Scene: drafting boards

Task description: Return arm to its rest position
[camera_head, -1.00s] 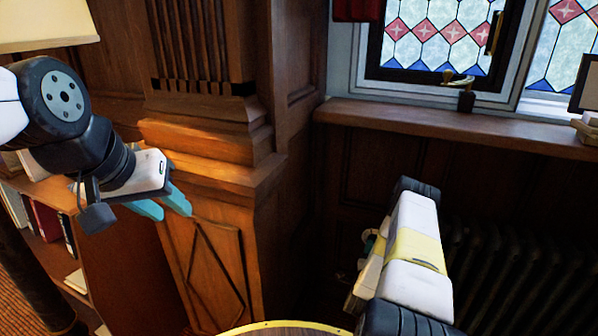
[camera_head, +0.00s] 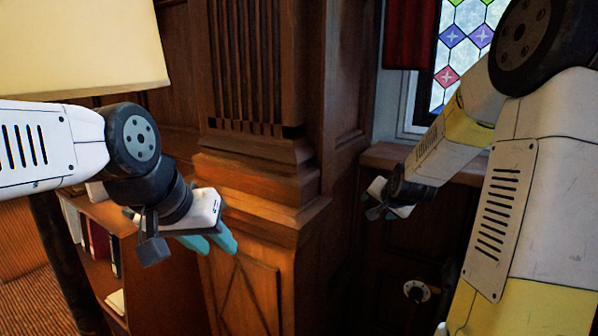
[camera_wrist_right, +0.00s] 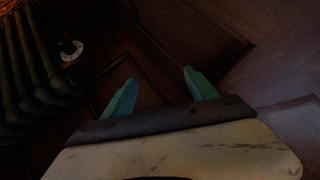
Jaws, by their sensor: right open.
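My right arm (camera_head: 510,215) now spans the right side of the head view, and its white and yellow links are large and near. My right gripper (camera_head: 377,208) hangs in front of the dark panelling below the window sill. In the right wrist view its two teal fingers (camera_wrist_right: 159,78) are apart with nothing between them. My left gripper (camera_head: 220,246) is in front of the wooden pillar, pointing down and to the right. Its two teal fingers look apart and hold nothing visible.
The carved wooden pillar (camera_head: 255,188) stands between the grippers. A window (camera_head: 462,50) with a red curtain (camera_head: 409,35) is at right. A dark radiator (camera_wrist_right: 28,70) shows in the wrist view.

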